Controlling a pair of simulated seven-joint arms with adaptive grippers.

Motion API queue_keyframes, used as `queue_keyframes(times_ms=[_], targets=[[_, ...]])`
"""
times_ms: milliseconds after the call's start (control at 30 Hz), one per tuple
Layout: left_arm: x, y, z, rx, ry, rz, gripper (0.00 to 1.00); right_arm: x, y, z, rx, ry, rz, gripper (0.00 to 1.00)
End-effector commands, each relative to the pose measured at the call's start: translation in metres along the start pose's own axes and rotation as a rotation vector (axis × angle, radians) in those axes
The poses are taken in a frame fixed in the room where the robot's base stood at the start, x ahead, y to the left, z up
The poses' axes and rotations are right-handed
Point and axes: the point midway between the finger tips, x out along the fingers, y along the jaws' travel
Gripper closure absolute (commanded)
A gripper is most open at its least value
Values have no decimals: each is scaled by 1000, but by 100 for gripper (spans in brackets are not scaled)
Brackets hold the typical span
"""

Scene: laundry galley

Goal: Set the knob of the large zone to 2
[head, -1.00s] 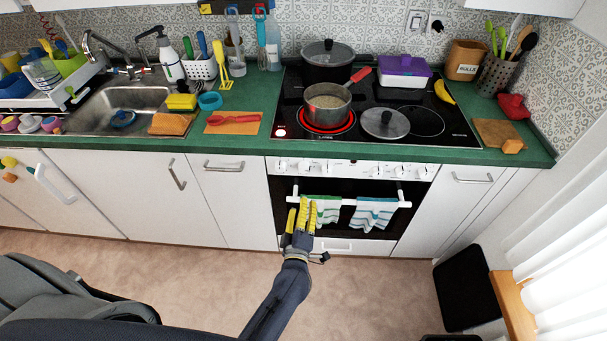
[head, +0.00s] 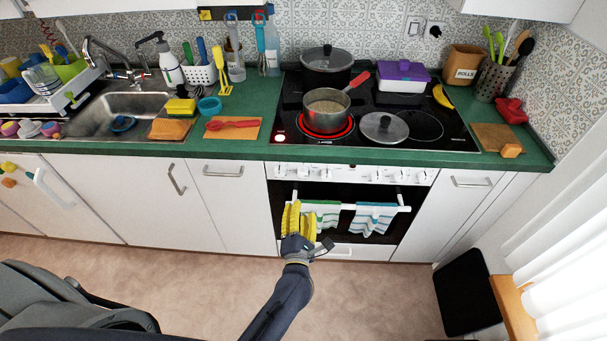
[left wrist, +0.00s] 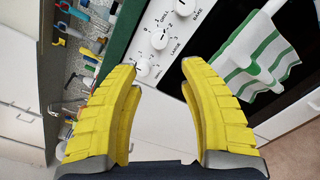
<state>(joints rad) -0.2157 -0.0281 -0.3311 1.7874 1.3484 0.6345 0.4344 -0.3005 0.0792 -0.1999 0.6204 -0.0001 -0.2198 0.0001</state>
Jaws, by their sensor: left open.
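The knob of the large zone (left wrist: 159,40) is a white dial with the printed word "LARGE" beside it in the left wrist view. I cannot read its setting for certain. White knobs stand on both sides of it on the oven's control panel (head: 345,174). My left gripper (head: 300,204) has yellow fingers and is in front of the oven door, below the panel. In the left wrist view the left gripper (left wrist: 165,75) is open and empty, with the knobs beyond the fingertips, apart from them. My right gripper is not in view.
A towel bar (head: 345,205) with a green-striped towel (head: 325,215) and a blue-striped towel (head: 374,218) crosses the oven door close to my left gripper. A saucepan (head: 327,108) sits on a glowing red zone of the hob (head: 430,145).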

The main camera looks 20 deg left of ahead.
Motion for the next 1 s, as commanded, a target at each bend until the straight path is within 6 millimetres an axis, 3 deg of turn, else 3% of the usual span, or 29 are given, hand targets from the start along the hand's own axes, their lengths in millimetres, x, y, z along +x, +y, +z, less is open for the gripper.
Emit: queue_keyframes(times_ms=[600,1000], targets=[[111,1,1,2,-1,2,57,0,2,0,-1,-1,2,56],[151,1,0,2,0,1,57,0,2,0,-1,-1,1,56]])
